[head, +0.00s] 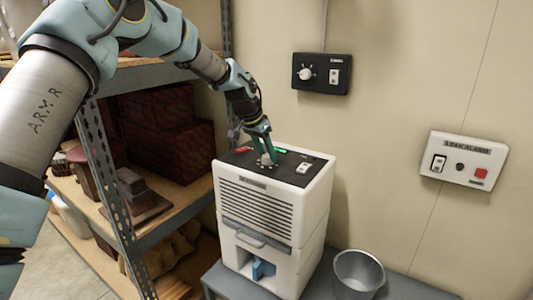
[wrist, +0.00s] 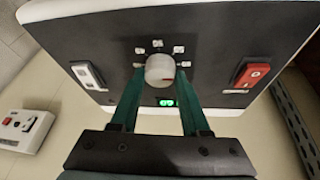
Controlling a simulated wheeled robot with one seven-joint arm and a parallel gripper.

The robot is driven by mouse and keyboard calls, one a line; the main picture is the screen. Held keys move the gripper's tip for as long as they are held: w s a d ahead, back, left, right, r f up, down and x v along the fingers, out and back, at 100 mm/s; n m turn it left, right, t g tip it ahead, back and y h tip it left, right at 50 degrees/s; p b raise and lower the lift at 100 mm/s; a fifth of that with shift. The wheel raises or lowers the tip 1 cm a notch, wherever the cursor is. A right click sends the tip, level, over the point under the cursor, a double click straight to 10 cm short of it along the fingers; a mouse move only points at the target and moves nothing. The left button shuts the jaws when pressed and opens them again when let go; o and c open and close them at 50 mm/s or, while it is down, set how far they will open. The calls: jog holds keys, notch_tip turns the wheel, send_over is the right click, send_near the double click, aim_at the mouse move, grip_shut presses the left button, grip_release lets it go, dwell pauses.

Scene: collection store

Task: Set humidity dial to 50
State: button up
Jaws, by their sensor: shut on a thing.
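The humidity dial (wrist: 160,70) is a pale round knob on the black top panel of a white dehumidifier (head: 265,205). Small white labels form an arc around it in the wrist view; their numbers are too small to read. My gripper (wrist: 160,82) has its two green fingers on either side of the dial, shut on it. In the head view my gripper (head: 264,150) reaches down onto the panel and partly hides the dial (head: 267,159). A small green lit display (wrist: 166,103) sits between the fingers; its reading is unclear.
The panel also has a white rocker switch (wrist: 89,75) and a red switch (wrist: 250,74). A black control box (head: 321,73) and a leak alarm box (head: 465,160) are on the wall. A metal bucket (head: 358,270) stands right of the dehumidifier; loaded shelving (head: 150,235) is at left.

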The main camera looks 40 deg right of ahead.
grip_shut()
jog(key=n+t+b, duration=0.1)
jog(key=n, duration=0.1)
jog(key=n+b, duration=0.1)
jog(key=n, duration=0.1)
jog(key=shift+s+d+n+t+b, duration=0.1)
jog(key=shift+s+n+t+b, duration=0.1)
jog(key=shift+n+t+b, duration=0.15)
jog(key=n+t, duration=0.1)
jog(key=n, duration=0.1)
jog(key=n+y+b, duration=0.1)
jog(key=n, duration=0.1)
jog(key=shift+s+n+t, duration=0.1)
jog(key=shift+n+t, duration=0.15)
jog(key=shift+t, duration=0.1)
jog(key=n, duration=0.2)
jog(key=n+t+y, duration=0.1)
jog(key=n, duration=0.1)
jog(key=shift+y, duration=0.3)
jog(key=shift+d+n+t+y+p, duration=0.15)
jog(key=shift+n+y+p, duration=0.25)
jog(key=shift+n, duration=0.75)
jog(key=shift+a+n+t+y+p, duration=0.15)
jog(key=shift+n+y+p, duration=0.2)
jog(key=shift+n, duration=0.8)
jog(key=o, duration=1.2)
grip_release()
